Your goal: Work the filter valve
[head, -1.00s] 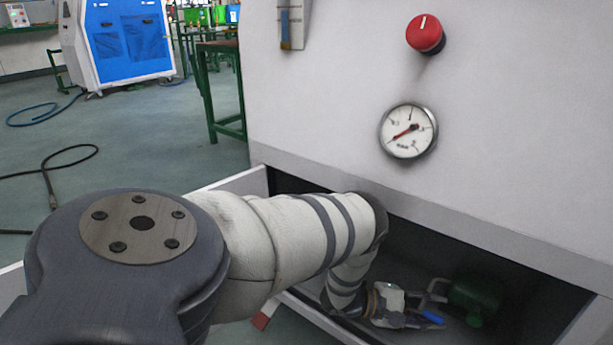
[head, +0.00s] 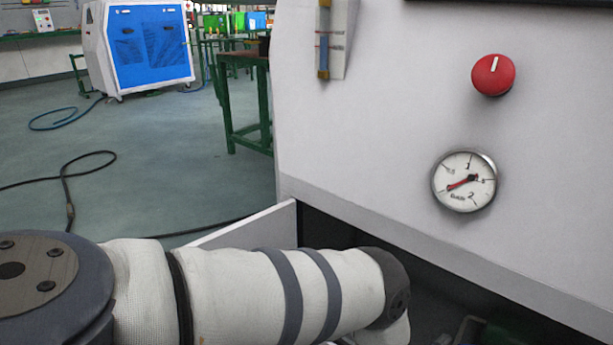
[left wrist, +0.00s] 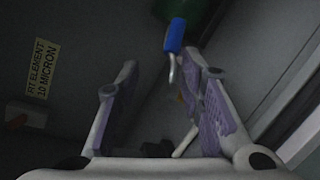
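In the left wrist view my left gripper (left wrist: 160,66) is open, its two purple-padded fingers spread apart. A valve handle with a blue grip (left wrist: 175,36) and a bent metal stem lies just ahead of the fingertips, closer to the right finger. I cannot tell whether they touch. A dark green filter body (left wrist: 203,16) shows above the handle. In the head view only a small green part (head: 469,331) shows in the dark opening at the bottom edge. My left arm reaches into that opening, and its gripper is out of that view. My right gripper is not in view.
The white generator panel (head: 380,130) carries a red knob (head: 493,75) and a pressure gauge (head: 465,181). A yellow label (left wrist: 42,69) is on a dark wall inside the compartment. A pale edge (left wrist: 290,95) runs along the right. Hoses lie on the floor.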

